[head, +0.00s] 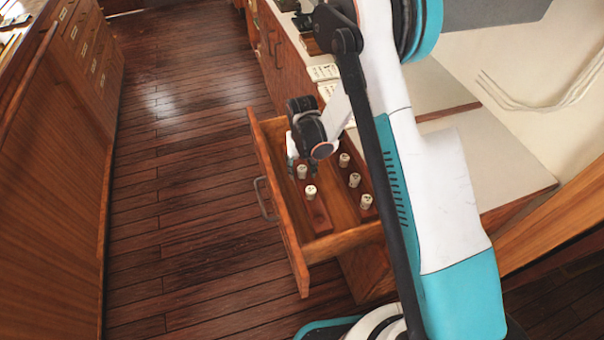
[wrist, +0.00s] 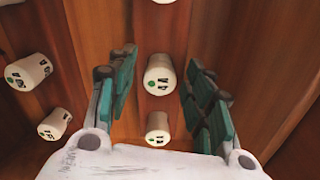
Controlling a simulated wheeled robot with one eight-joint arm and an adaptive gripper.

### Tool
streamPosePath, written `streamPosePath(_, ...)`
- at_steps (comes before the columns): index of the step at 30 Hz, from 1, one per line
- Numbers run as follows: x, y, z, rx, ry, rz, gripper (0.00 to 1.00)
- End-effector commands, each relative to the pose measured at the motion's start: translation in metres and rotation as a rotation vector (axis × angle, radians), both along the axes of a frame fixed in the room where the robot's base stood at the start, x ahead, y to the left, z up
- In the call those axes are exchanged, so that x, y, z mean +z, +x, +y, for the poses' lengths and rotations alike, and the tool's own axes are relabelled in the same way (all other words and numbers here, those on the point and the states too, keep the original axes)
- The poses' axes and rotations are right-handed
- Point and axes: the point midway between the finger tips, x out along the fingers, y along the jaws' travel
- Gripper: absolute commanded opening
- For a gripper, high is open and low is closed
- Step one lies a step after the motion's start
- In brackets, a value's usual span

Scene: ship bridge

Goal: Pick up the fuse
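Several small off-white cylindrical fuses stand upright in two rows on wooden strips in an open drawer (head: 288,240). In the wrist view, one fuse (wrist: 159,75) with a green dot and dark lettering sits between the teal fingers of my gripper (wrist: 160,70). The gripper is open, with a visible gap on each side of that fuse. The head view shows a fuse (head: 302,171) at the fingertips and another (head: 310,192) in front of it in the same row. My gripper hides part of the drawer's far end.
Neighbouring fuses stand close by in the wrist view, one (wrist: 157,128) below in the same row and others (wrist: 28,72) to the left. The drawer's walls surround the rows. A white-topped counter (head: 500,165) lies to the right, and clear plank floor (head: 180,180) to the left.

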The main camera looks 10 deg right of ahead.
Motion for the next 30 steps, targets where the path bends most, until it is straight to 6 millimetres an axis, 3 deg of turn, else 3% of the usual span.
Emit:
streamPosePath(1, 0.0, 0.0, 0.0, 0.0, 0.0, 0.0, 0.3)
streamPosePath(5, 0.0, 0.0, 0.0, 0.0, 0.0, 0.0, 0.02)
streamPosePath(20, 0.01, 0.0, 0.0, 0.0, 0.0, 0.0, 0.01)
streamPosePath(25, 0.035, 0.0, 0.0, 0.0, 0.0, 0.0, 0.01)
streamPosePath(30, 0.078, 0.0, 0.0, 0.0, 0.0, 0.0, 0.01)
